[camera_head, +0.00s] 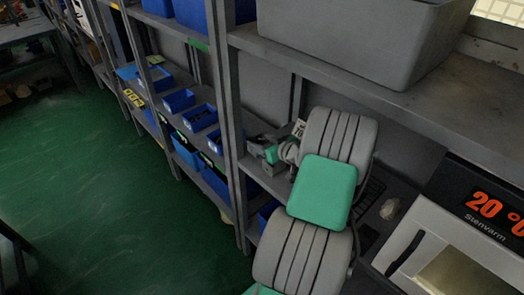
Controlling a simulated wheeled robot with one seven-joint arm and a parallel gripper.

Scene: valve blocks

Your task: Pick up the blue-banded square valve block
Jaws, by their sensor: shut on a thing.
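My gripper (259,146) is at the far end of my grey and green arm, just over the middle shelf beside the shelf upright. It is small, dark and partly covered by my wrist. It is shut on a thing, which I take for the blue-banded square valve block. The block cannot be made out clearly, and no blue band shows. I cannot tell whether it touches the shelf.
A grey shelf rack (232,120) runs along the right. Blue bins (199,117) stand on its shelves to the left. A large grey crate (350,40) sits above. A heater with an orange display (487,204) stands at right. The green floor (90,190) is clear.

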